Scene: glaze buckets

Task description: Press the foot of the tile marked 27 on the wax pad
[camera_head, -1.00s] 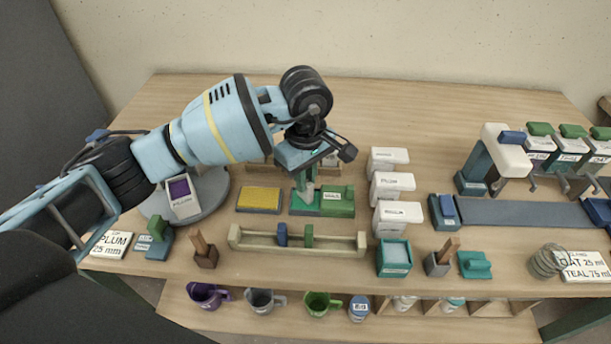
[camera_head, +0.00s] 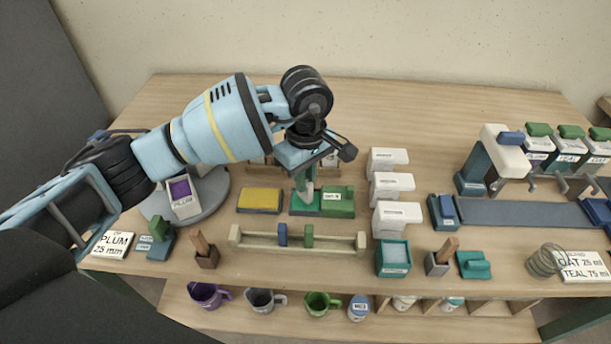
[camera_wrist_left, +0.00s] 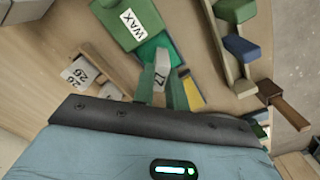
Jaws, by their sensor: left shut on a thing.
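My left gripper (camera_head: 304,187) is shut on a pale tile (camera_wrist_left: 160,72) over the wax pad. In the left wrist view the tile shows a 7, with the rest of its number partly hidden by a green finger. The wax pad (camera_head: 303,210) is a flat teal-green pad, joined to a green block (camera_head: 338,202); in the left wrist view the block (camera_wrist_left: 127,20) reads WAX. The tile's foot points down at the pad (camera_wrist_left: 152,47). I cannot tell whether it touches. My right gripper is not in view.
A yellow sponge pad (camera_head: 259,200) lies left of the wax pad. A cream rail (camera_head: 260,240) with two sliders runs in front. White boxes (camera_head: 391,187) stand to the right. A rack behind holds other tiles, one marked 26 (camera_wrist_left: 85,72).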

